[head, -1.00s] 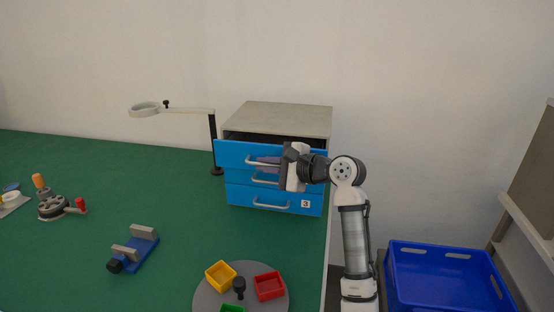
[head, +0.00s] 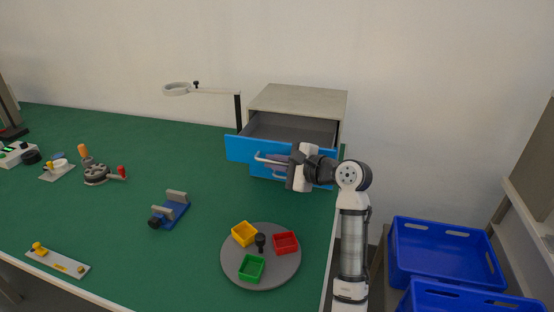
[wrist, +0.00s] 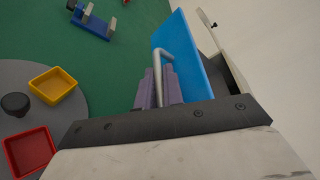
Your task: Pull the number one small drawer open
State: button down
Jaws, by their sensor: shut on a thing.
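A small drawer cabinet (head: 300,99) with a grey top and blue fronts stands at the back right of the green table. Its top drawer (head: 240,149) is pulled well out, and its grey inside shows with nothing seen in it. My gripper (head: 285,163) is at the front of this drawer, shut on its metal bar handle (head: 262,158). In the wrist view the handle (wrist: 157,75) runs between the purple-grey finger pads, in front of the blue drawer front (wrist: 190,62). The lower drawers are mostly hidden under the open one, and the number labels do not show.
A grey turntable (head: 287,277) with yellow, red and green trays stands in front of the cabinet. A blue vise (head: 172,210) sits left of it. A magnifier arm (head: 210,91) stands left of the cabinet. Blue crates (head: 440,252) are at the right.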

jog(key=shift+s, duration=0.3)
jog(key=c, duration=1.8)
grip_release()
jog(key=b+v, duration=0.2)
jog(key=v, duration=1.1)
jog(key=shift+s+d+b, duration=0.2)
jog(key=shift+d+b, duration=0.1)
jog(key=shift+d, duration=0.05)
